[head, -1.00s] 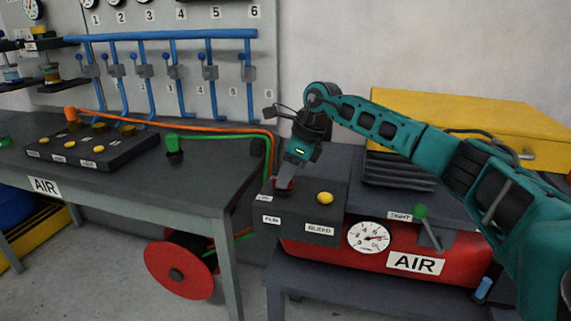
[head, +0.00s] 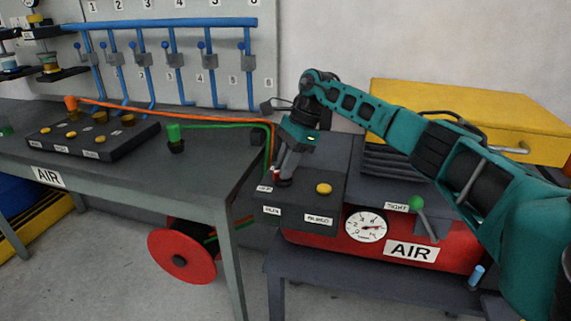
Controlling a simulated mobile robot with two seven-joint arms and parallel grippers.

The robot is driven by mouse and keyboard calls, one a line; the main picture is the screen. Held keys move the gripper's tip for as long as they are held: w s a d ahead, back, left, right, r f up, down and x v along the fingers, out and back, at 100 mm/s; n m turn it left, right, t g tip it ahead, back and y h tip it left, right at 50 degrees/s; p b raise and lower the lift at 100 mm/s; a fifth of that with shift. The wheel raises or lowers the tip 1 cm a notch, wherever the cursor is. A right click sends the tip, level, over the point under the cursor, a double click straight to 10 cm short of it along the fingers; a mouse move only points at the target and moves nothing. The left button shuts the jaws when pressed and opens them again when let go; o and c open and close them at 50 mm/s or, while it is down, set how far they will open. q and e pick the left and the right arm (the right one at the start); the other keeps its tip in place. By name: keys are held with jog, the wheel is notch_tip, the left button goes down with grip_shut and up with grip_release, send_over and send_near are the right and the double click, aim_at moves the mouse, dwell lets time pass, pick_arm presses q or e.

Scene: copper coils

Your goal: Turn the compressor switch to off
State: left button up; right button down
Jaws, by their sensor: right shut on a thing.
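The compressor is a red tank (head: 305,236) with a dark control box (head: 325,206) on its left end. My right gripper (head: 282,182) points down at the back left of the box top, beside a small label (head: 265,189). Its fingers are shut on the compressor switch, which they mostly hide; only a little red and dark shows at the fingertips. Whether the switch stands at on or off cannot be seen. A yellow button (head: 324,188) sits to the right on the same box. My left gripper is out of view.
A round gauge (head: 366,226) and a green-knobbed lever (head: 417,205) are at the compressor's front. Orange and green hoses (head: 225,130) run behind the gripper. A grey workbench (head: 215,178) stands left, a yellow case (head: 465,105) behind right.

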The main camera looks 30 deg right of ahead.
dwell(0.3)
jog(key=c, duration=1.1)
grip_release()
jog(key=p+v, duration=0.1)
jog(key=v, duration=1.2)
jog(key=shift+w+a, duration=0.1)
jog(key=shift+a, duration=0.05)
